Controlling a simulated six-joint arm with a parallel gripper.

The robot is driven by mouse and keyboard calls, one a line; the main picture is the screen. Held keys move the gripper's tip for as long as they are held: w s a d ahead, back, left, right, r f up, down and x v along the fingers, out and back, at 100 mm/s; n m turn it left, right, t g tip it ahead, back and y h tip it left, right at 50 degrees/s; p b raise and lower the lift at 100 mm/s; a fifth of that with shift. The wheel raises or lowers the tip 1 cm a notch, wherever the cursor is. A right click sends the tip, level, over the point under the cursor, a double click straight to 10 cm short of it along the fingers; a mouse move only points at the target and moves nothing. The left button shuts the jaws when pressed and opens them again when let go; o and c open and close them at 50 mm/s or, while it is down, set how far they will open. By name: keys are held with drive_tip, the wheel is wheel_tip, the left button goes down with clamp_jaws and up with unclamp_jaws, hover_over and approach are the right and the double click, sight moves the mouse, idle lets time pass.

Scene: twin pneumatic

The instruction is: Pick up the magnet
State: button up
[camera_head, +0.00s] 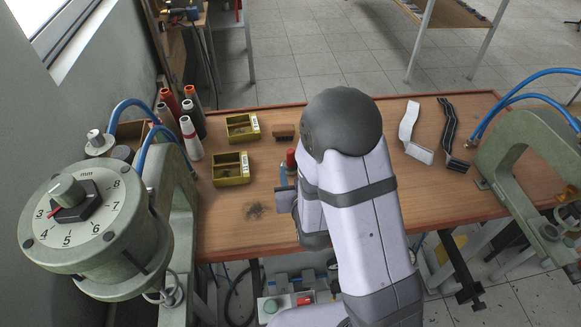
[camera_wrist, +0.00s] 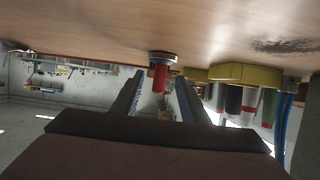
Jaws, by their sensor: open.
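The magnet (camera_wrist: 160,76) appears to be the short red cylinder with a round metal base, standing on the wooden table (camera_wrist: 110,32), which the wrist view shows upside down. In the head view the red top of the magnet (camera_head: 291,158) shows just left of my arm; its lower part is largely hidden. My gripper (camera_wrist: 159,88) is open and empty, its two fingers pointing toward the magnet. The magnet appears between the fingertips in the wrist view, but I cannot tell if they are level with it. My gripper in the head view (camera_head: 284,184) is partly hidden by my arm.
Two yellow boxes (camera_head: 231,169) and a small brown block (camera_head: 284,131) are near the magnet. Several thread cones (camera_head: 191,139) stand at the left. A green press with a dial (camera_head: 80,212) is front left, another (camera_head: 524,150) at right. Fabric strips (camera_head: 410,122) lie right.

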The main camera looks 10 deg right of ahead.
sight(291, 163)
drive_tip(key=b+x, duration=0.2)
drive_tip(key=b, duration=0.1)
drive_tip(key=shift+f, duration=0.1)
drive_tip(key=shift+w, duration=0.1)
drive_tip(key=shift+w+p, duration=0.5)
drive_tip(key=shift+p, duration=0.05)
drive_tip(key=shift+p+x, duration=0.7)
drive_tip(key=shift+x, duration=1.35)
drive_tip(key=shift+a, duration=0.1)
drive_tip(key=shift+s, duration=0.1)
clamp_jaws()
